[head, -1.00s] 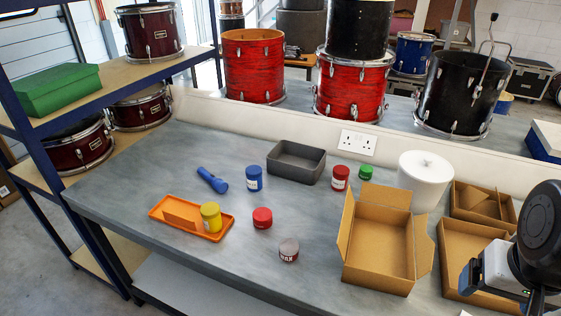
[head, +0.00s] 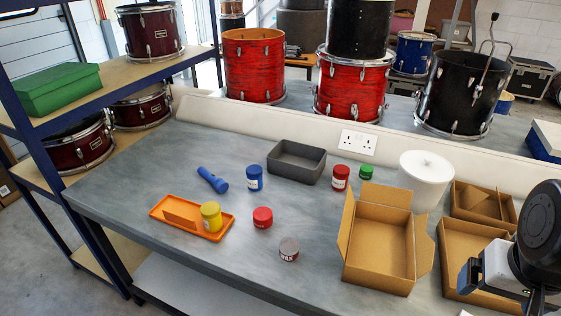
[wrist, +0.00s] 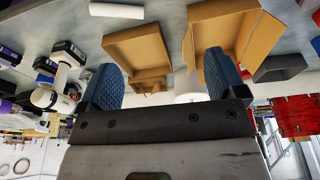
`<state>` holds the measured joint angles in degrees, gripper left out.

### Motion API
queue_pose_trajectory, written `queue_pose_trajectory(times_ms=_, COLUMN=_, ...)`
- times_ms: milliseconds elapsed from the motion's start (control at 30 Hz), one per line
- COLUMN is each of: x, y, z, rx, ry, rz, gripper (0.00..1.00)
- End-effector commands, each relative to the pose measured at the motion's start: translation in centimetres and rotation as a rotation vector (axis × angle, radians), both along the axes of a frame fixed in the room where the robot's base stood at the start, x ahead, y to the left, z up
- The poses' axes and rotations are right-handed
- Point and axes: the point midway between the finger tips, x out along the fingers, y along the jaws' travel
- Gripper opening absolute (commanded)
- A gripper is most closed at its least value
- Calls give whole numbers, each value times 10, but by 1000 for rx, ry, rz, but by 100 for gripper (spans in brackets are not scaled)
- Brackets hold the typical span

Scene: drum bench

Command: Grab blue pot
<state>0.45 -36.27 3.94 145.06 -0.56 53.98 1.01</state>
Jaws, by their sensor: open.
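The blue pot (head: 254,178) stands upright on the grey bench, between the blue torch and the dark grey tray in the head view. My gripper is at the far right of the head view, over the cardboard boxes, well away from the blue pot; its fingertips are not clear there. In the wrist view my gripper (wrist: 162,85) shows two blue textured fingers spread apart with nothing between them. I cannot make out the blue pot in the wrist view.
A blue torch (head: 212,180), a dark grey tray (head: 297,172), a red pot (head: 262,217) and a taller red pot (head: 340,177) surround the blue pot. An orange tray (head: 163,207) holds a yellow pot (head: 211,216). An open cardboard box (head: 379,270) and a white canister (head: 425,180) stand to the right.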

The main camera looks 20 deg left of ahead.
Motion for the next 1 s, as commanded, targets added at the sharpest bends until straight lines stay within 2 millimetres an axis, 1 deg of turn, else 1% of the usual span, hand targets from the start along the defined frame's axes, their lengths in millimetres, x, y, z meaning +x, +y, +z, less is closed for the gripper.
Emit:
queue_pose_trajectory(times_ms=167, x=7, y=5, z=0, rx=22, ry=6, rz=-10, gripper=90)
queue_pose_trajectory(times_ms=267, x=16, y=13, z=1, rx=55, ry=18, rz=-27, gripper=90)
queue_pose_trajectory(times_ms=367, x=30, y=25, z=1, rx=103, ry=34, rz=-52, gripper=90)
queue_pose_trajectory(times_ms=467, x=47, y=42, z=1, rx=165, ry=56, rz=-86, gripper=90)
queue_pose_trajectory(times_ms=667, x=86, y=80, z=0, rx=300, ry=118, rz=-171, gripper=90)
queue_pose_trajectory(times_ms=1000, x=152, y=154, z=-8, rx=509, ry=248, rz=-333, gripper=90)
